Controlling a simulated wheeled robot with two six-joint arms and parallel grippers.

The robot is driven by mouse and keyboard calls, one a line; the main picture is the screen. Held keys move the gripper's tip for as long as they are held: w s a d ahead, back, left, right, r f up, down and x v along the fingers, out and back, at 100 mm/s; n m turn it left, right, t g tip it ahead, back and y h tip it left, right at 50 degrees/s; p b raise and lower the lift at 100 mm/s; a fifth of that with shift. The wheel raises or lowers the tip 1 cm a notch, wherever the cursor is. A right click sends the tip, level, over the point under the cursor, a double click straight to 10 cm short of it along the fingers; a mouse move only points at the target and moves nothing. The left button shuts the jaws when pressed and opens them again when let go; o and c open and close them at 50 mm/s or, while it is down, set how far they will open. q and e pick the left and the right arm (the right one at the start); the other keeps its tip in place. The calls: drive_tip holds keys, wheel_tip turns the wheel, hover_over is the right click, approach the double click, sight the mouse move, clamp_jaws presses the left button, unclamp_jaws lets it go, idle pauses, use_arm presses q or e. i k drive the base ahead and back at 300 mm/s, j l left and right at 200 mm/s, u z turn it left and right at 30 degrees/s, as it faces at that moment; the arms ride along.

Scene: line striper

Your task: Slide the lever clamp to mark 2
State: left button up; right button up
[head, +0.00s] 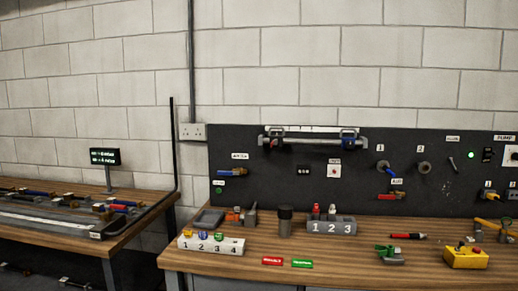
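A horizontal metal rail (313,142) is mounted near the top of the black panel, with a pale strip above it. A dark clamp-like block with a red part (273,140) is at its left end. I cannot tell which of these is the lever clamp, and no mark numbers are readable on the rail. Neither of my grippers is in view.
The wooden bench (230,265) carries a white block numbered 1 to 4 (211,245), a grey block numbered 1 to 3 (331,227), a dark cylinder (285,220), a green tool (388,254) and a yellow box (465,257). A second bench (60,240) stands left.

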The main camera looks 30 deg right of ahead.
sight(280, 138)
drive_tip(key=z, duration=1.2)
